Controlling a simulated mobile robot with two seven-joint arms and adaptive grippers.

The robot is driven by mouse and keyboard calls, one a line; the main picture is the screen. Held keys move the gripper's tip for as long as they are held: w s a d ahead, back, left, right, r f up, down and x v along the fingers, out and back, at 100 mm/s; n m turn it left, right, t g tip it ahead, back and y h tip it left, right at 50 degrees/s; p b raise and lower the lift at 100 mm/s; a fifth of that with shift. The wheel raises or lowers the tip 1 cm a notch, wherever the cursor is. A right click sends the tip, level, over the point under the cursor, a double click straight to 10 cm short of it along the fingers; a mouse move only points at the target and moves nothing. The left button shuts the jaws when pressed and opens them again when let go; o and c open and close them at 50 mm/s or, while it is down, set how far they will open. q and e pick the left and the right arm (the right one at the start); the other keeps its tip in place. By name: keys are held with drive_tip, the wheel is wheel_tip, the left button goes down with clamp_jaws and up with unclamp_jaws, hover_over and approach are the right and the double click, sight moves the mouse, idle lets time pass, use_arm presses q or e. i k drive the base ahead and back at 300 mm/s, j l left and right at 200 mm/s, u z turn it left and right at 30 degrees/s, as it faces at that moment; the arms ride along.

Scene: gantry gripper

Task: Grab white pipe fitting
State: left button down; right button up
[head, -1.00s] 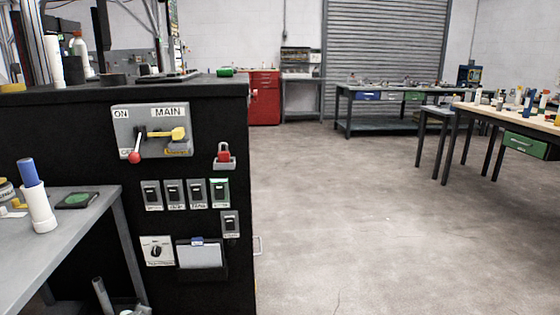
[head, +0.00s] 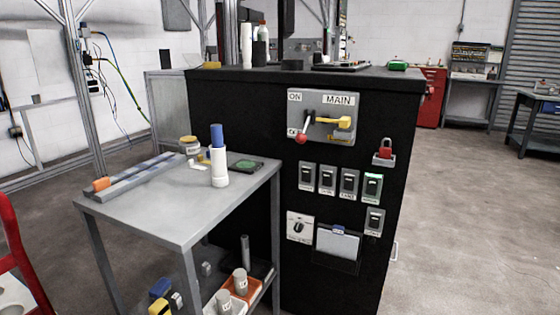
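A white upright tube with a wider foot (head: 219,168) stands on the grey side table (head: 215,215); a blue cylinder (head: 217,135) sticks out of its top. A small flat white piece (head: 198,165) lies to its left. On the table's lower shelf, a whitish capped cylinder (head: 241,282) stands in an orange tray, and a similar one (head: 224,302) is nearer. I cannot tell which of these is the white pipe fitting. Neither of my grippers is in view.
A black cabinet (head: 345,180) with a switch panel stands right behind the table. A jar (head: 189,145), a dark green-centred pad (head: 243,166) and a long grey bar (head: 135,178) share the tabletop. A red frame (head: 12,245) stands at left. Open floor (head: 465,220) lies right.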

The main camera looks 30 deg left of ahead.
sight(219, 176)
drive_tip(key=u, duration=1.25)
drive_tip(key=i+j+z, duration=0.5)
drive_tip(key=k+j, duration=0.05)
drive_tip(key=k, duration=0.05)
